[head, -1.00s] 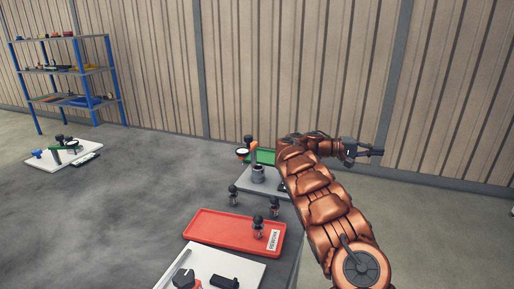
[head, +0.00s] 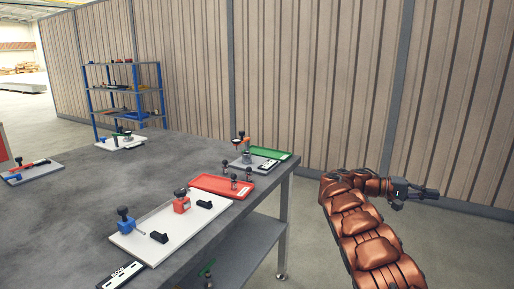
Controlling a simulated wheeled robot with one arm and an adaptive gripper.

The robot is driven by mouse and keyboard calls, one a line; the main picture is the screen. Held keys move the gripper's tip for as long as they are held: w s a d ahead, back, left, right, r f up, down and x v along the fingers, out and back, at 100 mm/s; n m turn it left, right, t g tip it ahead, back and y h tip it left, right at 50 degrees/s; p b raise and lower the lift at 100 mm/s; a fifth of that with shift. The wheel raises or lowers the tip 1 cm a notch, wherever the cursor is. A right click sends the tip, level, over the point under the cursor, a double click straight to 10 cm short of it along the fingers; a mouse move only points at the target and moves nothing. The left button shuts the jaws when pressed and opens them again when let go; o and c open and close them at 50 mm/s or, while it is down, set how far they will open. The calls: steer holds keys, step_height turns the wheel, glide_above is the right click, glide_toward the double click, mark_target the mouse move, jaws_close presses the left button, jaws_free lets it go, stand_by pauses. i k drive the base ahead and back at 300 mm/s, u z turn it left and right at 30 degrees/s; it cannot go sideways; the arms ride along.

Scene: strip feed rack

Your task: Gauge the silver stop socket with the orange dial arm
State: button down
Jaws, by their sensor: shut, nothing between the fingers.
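A silver socket (head: 247,158) stands on a small grey plate at the far right end of the table, small in the head view. An orange part with a round dial (head: 238,145), likely the dial arm, stands just behind and left of the socket. Whether it touches the socket is too small to tell. My gripper (head: 434,194) is shut and empty. It is out to the right, off the table and well apart from the socket and dial, pointing right.
Nearer is a white board (head: 160,255) with blue, red and black blocks. A blue-framed shelf (head: 160,98) stands behind. Floor right of the table (head: 285,200) is clear.

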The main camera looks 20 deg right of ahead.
mark_target(236, 142)
steer(key=z, duration=1.4)
steer(key=i, duration=1.15)
steer(key=u, duration=3.05)
steer(key=i, duration=1)
